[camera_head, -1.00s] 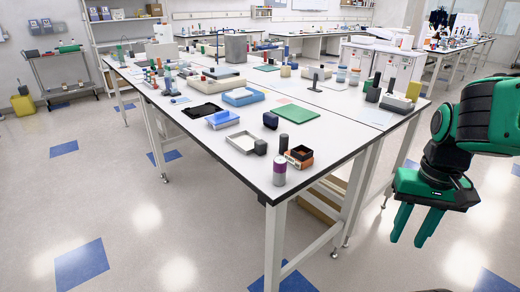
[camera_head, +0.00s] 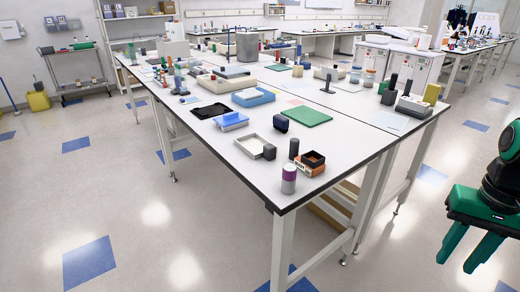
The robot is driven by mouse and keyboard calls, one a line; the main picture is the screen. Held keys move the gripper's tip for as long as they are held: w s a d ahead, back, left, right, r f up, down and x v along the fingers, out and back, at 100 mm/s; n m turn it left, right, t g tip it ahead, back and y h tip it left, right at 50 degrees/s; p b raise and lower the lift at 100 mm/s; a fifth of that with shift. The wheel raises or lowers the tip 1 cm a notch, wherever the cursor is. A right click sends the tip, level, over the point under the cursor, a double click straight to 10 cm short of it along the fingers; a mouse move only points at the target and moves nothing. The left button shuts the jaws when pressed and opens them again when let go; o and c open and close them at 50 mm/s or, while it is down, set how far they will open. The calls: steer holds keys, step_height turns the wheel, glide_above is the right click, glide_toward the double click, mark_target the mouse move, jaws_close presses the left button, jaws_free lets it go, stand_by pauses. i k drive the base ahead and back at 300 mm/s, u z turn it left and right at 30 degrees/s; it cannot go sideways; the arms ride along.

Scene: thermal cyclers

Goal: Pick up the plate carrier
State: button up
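I cannot tell for certain which object is the plate carrier. A pale shallow open frame (camera_head: 246,149) lies near the front left edge of the bench. A blue and white box (camera_head: 231,121) and a flat black tray (camera_head: 209,111) lie behind it. My gripper (camera_head: 455,266) is at the lower right, off the bench and over the floor. Its two green fingers point down with a gap between them, and nothing shows in the gap.
The white bench (camera_head: 335,145) has a purple and white canister (camera_head: 289,178) at its near corner, with an orange and black box (camera_head: 311,163) and dark blocks behind. A green mat (camera_head: 304,117) lies further back. The floor (camera_head: 160,230) is open left of the bench.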

mark_target(255, 145)
steer(key=i, duration=1)
